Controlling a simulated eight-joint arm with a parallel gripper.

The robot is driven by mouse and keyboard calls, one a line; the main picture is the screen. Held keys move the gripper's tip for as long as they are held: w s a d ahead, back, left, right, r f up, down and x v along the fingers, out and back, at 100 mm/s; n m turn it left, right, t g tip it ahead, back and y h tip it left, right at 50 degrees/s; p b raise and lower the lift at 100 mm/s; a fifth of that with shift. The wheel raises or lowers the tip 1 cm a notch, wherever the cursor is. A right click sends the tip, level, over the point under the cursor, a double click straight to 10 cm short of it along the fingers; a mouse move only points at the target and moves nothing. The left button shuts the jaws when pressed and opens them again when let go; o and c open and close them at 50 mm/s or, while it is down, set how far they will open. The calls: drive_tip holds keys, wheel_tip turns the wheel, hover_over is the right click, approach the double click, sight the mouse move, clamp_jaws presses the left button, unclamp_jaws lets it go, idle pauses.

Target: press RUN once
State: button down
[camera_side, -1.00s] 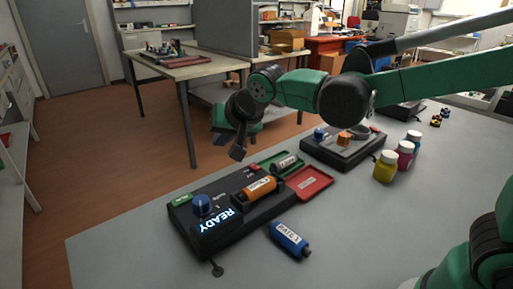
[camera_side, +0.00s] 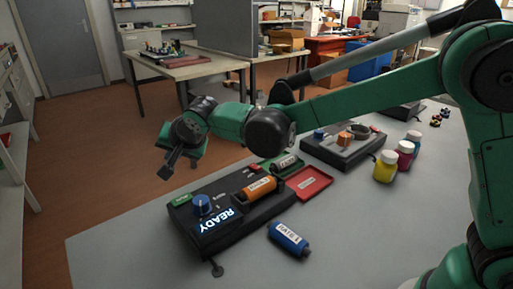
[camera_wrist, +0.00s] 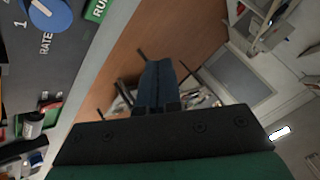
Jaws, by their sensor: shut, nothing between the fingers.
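The black control box (camera_side: 235,240) lies on the grey table, its display (camera_side: 222,219) lit with READY. The green RUN button (camera_side: 181,200) is at its far left corner; in the wrist view the RUN button (camera_wrist: 97,8) is at the top, partly cut off. A blue knob (camera_side: 202,205) sits beside it, and the knob (camera_wrist: 48,14) also shows in the wrist view. My gripper (camera_side: 164,175) is shut and empty, above and left of the RUN button, apart from it. In the wrist view my gripper (camera_wrist: 158,75) points past the table edge, over the floor.
An orange cartridge (camera_side: 260,187) sits on the box. A red tray (camera_side: 308,183) and a blue cartridge (camera_side: 289,239) are beside it. A second device (camera_side: 335,154) and several coloured bottles (camera_side: 385,167) stand further back. The table front is clear.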

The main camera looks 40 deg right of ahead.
sight(183, 201)
drive_tip(key=shift+f, duration=4.1)
drive_tip(key=shift+f, duration=0.4)
drive_tip(key=shift+f, duration=0.4)
drive_tip(key=shift+r, duration=0.85)
drive_tip(key=shift+r, duration=0.1)
drive_tip(key=shift+r, duration=2.4)
